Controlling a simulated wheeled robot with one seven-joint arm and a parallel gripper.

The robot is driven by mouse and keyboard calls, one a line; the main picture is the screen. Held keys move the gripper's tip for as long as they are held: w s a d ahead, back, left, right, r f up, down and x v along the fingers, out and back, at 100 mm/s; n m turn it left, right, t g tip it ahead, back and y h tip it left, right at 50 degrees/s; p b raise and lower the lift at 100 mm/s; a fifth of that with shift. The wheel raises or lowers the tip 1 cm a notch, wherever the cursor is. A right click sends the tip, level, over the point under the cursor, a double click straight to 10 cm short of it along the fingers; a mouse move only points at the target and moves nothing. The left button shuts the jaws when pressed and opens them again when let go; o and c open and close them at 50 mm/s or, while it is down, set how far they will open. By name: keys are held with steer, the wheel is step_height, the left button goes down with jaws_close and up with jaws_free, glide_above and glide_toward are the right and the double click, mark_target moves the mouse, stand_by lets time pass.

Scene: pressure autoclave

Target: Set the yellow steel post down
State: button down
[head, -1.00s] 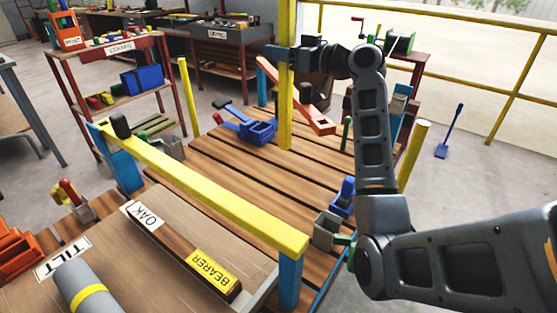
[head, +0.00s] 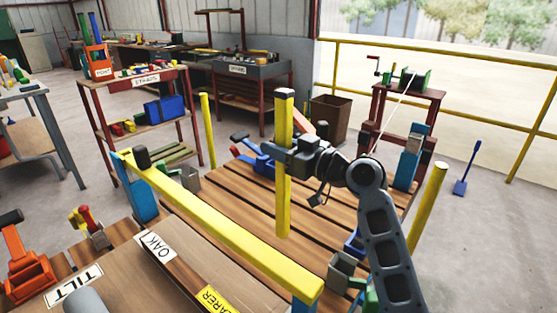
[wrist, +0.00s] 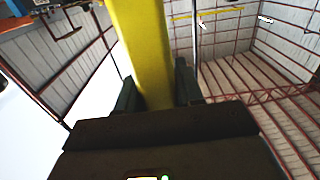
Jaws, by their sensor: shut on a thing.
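The yellow steel post (head: 284,212) stands upright, with a dark cap at its top end. My gripper (head: 284,158) is shut on it around its middle, from the right side. In the wrist view the post (wrist: 140,45) runs up between the two dark fingers (wrist: 157,92). The post's lower end appears over the slatted wooden deck (head: 240,220). I cannot tell whether it touches the boards.
A yellow rail (head: 215,228) on blue supports crosses the near side. A blue clamp-like tool (head: 262,166) lies behind the post. A yellow upright (head: 427,200) stands at the right, and another (head: 208,130) at the back left.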

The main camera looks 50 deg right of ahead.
steer(key=shift+f, duration=1.95)
steer(key=c, duration=0.7)
jaws_free()
steer(key=s+b, duration=0.2)
steer(key=s, duration=1)
steer(key=shift+d, duration=0.2)
